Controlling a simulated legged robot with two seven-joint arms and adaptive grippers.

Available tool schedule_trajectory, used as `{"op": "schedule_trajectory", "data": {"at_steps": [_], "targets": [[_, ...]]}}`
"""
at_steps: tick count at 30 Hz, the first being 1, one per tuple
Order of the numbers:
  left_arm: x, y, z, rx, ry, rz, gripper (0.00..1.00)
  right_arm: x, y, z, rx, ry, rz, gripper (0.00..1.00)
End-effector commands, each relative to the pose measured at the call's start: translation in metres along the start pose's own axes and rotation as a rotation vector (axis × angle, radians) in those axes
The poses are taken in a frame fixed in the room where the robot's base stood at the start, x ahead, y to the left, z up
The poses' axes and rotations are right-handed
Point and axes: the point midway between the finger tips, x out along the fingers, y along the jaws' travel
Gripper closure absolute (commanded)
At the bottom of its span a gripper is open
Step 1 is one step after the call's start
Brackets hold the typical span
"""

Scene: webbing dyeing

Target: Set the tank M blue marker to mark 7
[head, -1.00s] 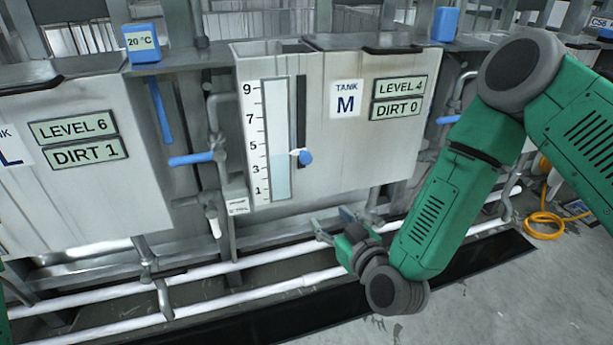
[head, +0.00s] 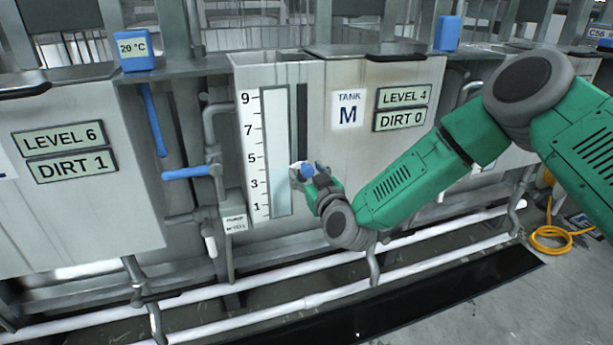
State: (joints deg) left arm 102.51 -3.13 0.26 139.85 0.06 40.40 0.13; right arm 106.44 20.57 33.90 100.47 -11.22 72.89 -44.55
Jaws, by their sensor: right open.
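Tank M (head: 390,160) is a pale grey tank with a white scale (head: 265,150) numbered in odd steps from 1 to 9. The blue marker (head: 306,171) sits in the dark vertical slot (head: 302,115) right of the scale, its pointer a little above the 3, about mark 4. My right gripper (head: 308,172) is open at the marker, with its fingers around or just beside the blue knob. I cannot tell whether they touch it. The lower slot is hidden behind the gripper. My left gripper is not in view.
Tank L (head: 75,210) stands at left with LEVEL 6 and DIRT 1 displays. Blue-handled valves (head: 188,172) and pipes fill the gap between the tanks. White pipes (head: 260,270) run low in front. Tank M's displays (head: 402,108) read LEVEL 4 and DIRT 0.

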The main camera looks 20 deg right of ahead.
Motion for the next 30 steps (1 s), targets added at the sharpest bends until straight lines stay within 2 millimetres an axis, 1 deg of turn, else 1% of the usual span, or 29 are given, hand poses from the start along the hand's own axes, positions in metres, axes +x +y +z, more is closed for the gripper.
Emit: {"op": "schedule_trajectory", "data": {"at_steps": [9, 10, 11, 12, 13, 14, 18, 21, 23, 30], "targets": [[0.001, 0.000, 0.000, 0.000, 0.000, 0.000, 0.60, 0.003, 0.000, 0.000, 0.000, -0.001, -0.001, 0.52], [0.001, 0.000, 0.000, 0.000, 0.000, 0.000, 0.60, 0.003, 0.000, 0.000, 0.000, -0.001, -0.001, 0.59], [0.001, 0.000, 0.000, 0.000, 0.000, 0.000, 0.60, 0.003, 0.000, 0.000, 0.000, -0.001, -0.001, 0.70], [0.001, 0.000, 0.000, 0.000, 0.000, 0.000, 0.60, 0.003, 0.000, 0.000, 0.000, -0.001, -0.001, 0.84], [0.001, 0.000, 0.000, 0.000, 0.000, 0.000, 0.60, 0.003, 0.000, 0.000, 0.000, -0.001, -0.001, 0.95], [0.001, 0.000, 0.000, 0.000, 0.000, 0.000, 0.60, 0.003, 0.000, 0.000, 0.000, -0.001, 0.000, 1.00], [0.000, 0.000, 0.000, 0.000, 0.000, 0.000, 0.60, 0.003, 0.000, 0.000, -0.001, -0.001, 0.000, 1.00], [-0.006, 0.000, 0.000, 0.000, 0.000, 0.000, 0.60, 0.003, 0.001, -0.007, -0.001, -0.001, -0.001, 1.00], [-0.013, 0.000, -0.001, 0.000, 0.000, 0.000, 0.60, 0.003, 0.002, -0.016, -0.003, 0.000, -0.001, 1.00], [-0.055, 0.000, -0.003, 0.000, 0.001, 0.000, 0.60, 0.003, 0.010, -0.065, -0.002, 0.003, -0.001, 1.00]]}}
